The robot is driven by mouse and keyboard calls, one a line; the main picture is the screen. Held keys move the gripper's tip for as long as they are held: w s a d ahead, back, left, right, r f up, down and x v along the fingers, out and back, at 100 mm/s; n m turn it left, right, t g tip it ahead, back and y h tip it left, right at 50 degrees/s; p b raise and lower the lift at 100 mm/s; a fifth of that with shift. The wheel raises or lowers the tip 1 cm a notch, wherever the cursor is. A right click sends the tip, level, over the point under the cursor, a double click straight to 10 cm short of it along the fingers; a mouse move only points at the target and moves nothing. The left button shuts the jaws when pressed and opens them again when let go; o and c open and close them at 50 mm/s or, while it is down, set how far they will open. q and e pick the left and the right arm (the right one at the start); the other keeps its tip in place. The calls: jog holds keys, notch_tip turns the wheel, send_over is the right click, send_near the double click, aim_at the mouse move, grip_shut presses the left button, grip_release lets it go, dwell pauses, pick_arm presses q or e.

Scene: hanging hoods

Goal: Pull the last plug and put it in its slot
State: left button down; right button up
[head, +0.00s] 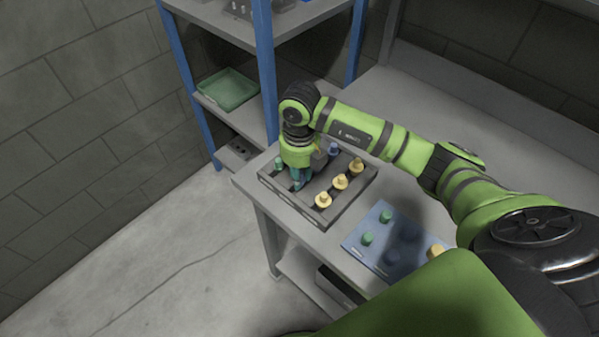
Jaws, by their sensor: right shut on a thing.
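A dark grey slotted block (283,194) sits on the bench at centre and holds several plugs. Three yellow plugs, the nearest one (322,200), stand in a row along its right side. A blue plug (334,149) stands at its back, and a green plug (279,163) at its left. I cannot tell how deep that plug sits. My left gripper is out of view.
A blue board (368,256) with green, blue and yellow pegs lies on the bench to the right, partly behind my green body. A blue-posted shelf (265,70) with a green tray (228,90) stands behind at left. Open floor lies left of the bench.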

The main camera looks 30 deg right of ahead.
jog(key=shift+f+b, duration=0.5)
jog(key=shift+f, duration=0.15)
dwell(0.3)
jog(key=o, duration=0.9)
notch_tip(320, 180, up, 12)
jog(key=shift+r, duration=0.1)
